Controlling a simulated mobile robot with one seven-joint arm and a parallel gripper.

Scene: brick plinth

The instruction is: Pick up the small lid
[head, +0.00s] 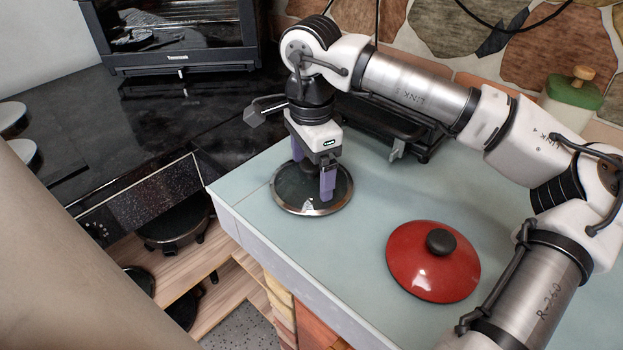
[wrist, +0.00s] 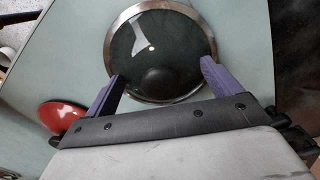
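A round glass lid (head: 287,197) with a shiny metal rim lies flat on the pale blue-green counter, near its left edge. It also shows in the wrist view (wrist: 185,40), with its dark knob (wrist: 158,80) blurred near the middle. My gripper (head: 312,178) points down over this lid, its two purple fingers spread apart with the knob between them. In the wrist view, a gap shows between the knob and each finger of the gripper (wrist: 160,70). A red lid (head: 415,268) with a black knob lies to the right, closer to the camera.
A black appliance (head: 400,130) stands behind my gripper against the stone wall. A green-topped jar (head: 574,93) stands at the back right. A lower black worktop with an oven (head: 180,35) is at the left, with open shelves holding dark pans (head: 172,225). Counter between the lids is clear.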

